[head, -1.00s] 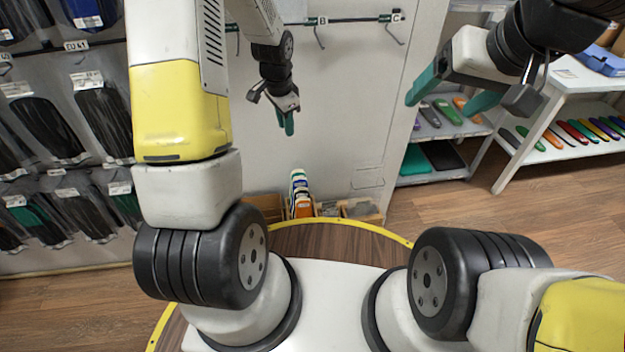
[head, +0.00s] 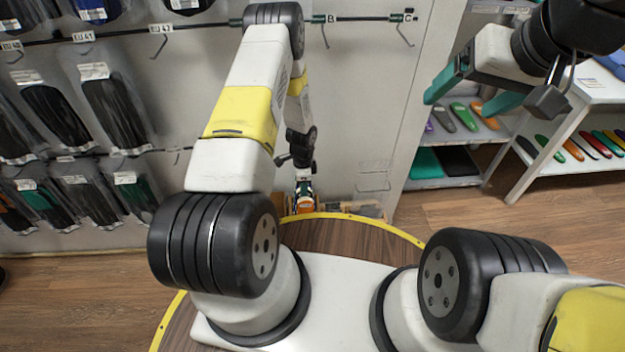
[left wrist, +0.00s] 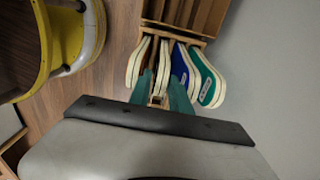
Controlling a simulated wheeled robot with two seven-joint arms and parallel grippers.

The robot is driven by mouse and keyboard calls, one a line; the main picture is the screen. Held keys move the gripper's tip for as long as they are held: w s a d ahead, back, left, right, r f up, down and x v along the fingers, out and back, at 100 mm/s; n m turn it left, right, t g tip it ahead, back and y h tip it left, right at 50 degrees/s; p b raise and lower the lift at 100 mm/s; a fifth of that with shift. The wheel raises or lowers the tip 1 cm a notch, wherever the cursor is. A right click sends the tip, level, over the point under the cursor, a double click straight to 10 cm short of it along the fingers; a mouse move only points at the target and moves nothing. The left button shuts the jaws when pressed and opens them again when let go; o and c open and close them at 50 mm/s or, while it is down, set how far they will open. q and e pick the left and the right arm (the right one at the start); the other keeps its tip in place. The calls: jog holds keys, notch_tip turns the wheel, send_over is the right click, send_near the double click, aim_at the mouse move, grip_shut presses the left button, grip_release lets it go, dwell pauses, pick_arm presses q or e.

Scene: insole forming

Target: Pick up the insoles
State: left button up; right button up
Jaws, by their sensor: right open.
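Several insoles stand on edge in a wooden box. In the head view they show as a small orange and white patch (head: 305,203) at the foot of the wall panel. In the left wrist view I see a blue insole (left wrist: 184,66), a green insole (left wrist: 206,80) and a brown one (left wrist: 141,60). My left gripper (head: 304,182) reaches down to them. In the left wrist view its teal fingers (left wrist: 161,88) are apart, on either side of a pale insole edge; contact is unclear. My right gripper (head: 468,93) is open and empty, raised at the right.
The wooden box (left wrist: 178,31) has further slots beyond the insoles. Packaged insoles (head: 117,108) hang on the wall at left. A white shelf (head: 505,165) with coloured insoles stands at right. A yellow-edged round base (head: 350,232) lies in front.

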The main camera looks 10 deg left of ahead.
pick_arm(q)
notch_tip(320, 180, down, 7)
jog(key=shift+w+r, duration=0.1)
jog(key=shift+r, duration=0.1)
dwell(0.3)
grip_shut()
dwell(1.3)
